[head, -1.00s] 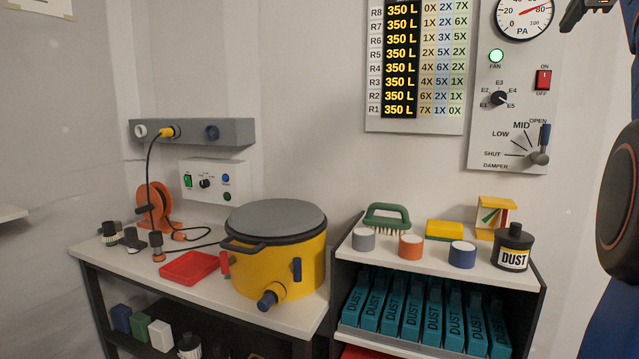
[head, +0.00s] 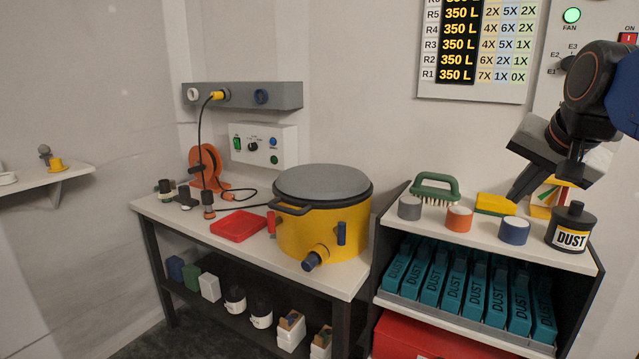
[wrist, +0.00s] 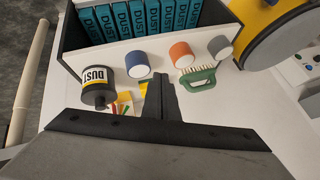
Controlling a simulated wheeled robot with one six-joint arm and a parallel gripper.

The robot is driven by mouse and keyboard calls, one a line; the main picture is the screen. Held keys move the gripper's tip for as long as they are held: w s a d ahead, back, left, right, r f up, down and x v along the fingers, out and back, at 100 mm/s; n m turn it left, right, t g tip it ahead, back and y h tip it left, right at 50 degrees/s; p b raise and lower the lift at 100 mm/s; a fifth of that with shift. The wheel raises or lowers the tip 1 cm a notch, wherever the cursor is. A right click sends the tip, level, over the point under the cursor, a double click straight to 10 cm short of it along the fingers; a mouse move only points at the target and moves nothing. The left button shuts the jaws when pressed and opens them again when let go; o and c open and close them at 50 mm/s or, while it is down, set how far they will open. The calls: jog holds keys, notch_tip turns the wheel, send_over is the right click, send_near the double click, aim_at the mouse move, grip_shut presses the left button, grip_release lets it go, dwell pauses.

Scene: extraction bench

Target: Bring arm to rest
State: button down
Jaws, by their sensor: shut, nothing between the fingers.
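My gripper (head: 515,197) is at the right of the head view, its dark fingers pointing down in front of the shelf unit's top. It is shut and empty. In the wrist view the closed fingers (wrist: 158,98) point toward the shelf top, where the DUST bottle, the colored cylinders and the green brush show. In the head view the fingers overlap part of the yellow block (head: 493,204) and the small yellow holder (head: 550,196). I cannot tell if the fingertips touch anything.
On the shelf top stand the DUST bottle (head: 572,229), a green brush (head: 436,187), and grey, orange and blue cylinders (head: 514,231). Teal DUST boxes (head: 455,285) fill the shelf below. A yellow drum (head: 322,230) and red tray (head: 238,226) are on the left bench.

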jog(key=s+a+f+n+g, duration=0.1)
jog(key=s+a+f+n, duration=0.1)
jog(key=s+f, duration=0.3)
jog(key=s+a+f+n+g, duration=0.1)
jog(key=s+a+f+n, duration=0.2)
jog(key=f, duration=1)
jog(key=s+a+f+n+y, duration=0.1)
jog(key=s+a+f+n, duration=0.2)
jog(key=s+f, duration=0.4)
notch_tip(320, 180, down, 2)
jog(key=shift+s+a+n+g, duration=0.25)
jog(key=shift+s+n+g, duration=0.05)
jog(key=shift+n+g, duration=0.1)
